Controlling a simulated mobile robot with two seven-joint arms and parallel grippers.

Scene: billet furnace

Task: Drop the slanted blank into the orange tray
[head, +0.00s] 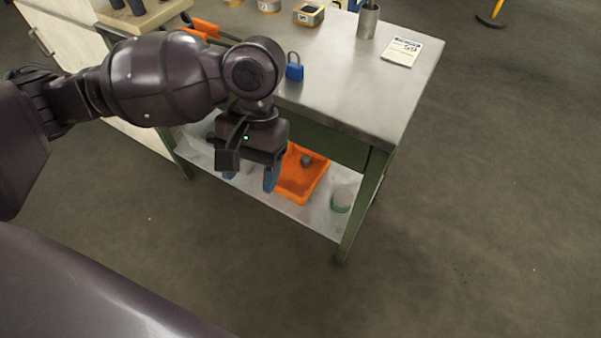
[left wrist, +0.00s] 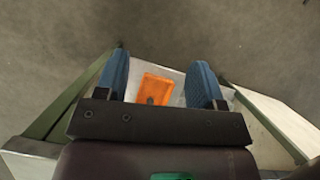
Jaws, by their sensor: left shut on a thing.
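The orange tray (head: 296,184) lies on the lower shelf of the bench; it also shows in the left wrist view (left wrist: 163,85). A small dark grey piece (head: 306,160), apparently a blank, lies in the tray towards its back; its slant is too small to make out. It also shows in the left wrist view (left wrist: 150,100). My left gripper (head: 250,184) hangs in front of the bench, above and beside the tray. My right gripper is out of view.
The metal bench top (head: 340,85) is close behind my left wrist, with a blue padlock (head: 294,68) near its edge. A green bench leg (head: 362,205) and a greenish cup (head: 342,200) are right of the tray. Dark blanks stand on a board (head: 150,18).

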